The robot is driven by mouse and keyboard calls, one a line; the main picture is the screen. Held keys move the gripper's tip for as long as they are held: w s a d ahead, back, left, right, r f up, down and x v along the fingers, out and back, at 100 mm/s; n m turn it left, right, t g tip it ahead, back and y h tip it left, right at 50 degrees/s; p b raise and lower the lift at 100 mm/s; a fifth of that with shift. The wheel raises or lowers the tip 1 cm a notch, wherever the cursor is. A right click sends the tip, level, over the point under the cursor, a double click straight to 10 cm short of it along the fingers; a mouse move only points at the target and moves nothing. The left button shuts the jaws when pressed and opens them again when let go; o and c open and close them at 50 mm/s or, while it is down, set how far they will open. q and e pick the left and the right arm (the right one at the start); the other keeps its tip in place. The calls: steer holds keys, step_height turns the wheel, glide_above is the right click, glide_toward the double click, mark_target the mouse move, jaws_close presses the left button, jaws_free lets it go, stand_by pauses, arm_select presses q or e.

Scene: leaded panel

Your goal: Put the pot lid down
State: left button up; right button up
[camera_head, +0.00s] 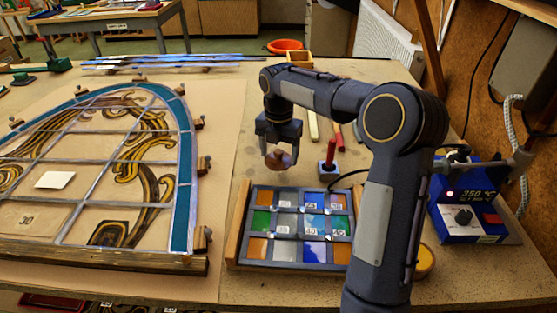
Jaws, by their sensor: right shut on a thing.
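My right gripper (278,143) points down and is shut on a small brown, rounded piece, the pot lid (279,160). It holds the lid above the bench, just behind the far edge of the tray of coloured glass. Whether the lid touches anything below cannot be told. A round yellow-topped thing (426,262) at the right is partly hidden behind my right arm; I cannot tell if it is the pot. My left gripper is not in view.
A tray (240,222) of coloured glass squares lies in front. A red-handled tool stands in a small block (328,167). A blue soldering station (470,210) is at right. The leaded arched panel (110,165) fills the left. Bare bench (235,100) lies behind the gripper.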

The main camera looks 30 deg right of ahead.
mark_target(279, 161)
steer(key=shift+w+d+f, duration=0.1)
steer(key=shift+w+f, duration=0.05)
steer(key=shift+f, duration=0.8)
steer(key=shift+w+f, duration=0.1)
steer(key=shift+f, duration=0.8)
steer(key=shift+f, duration=0.1)
steer(key=o, duration=1)
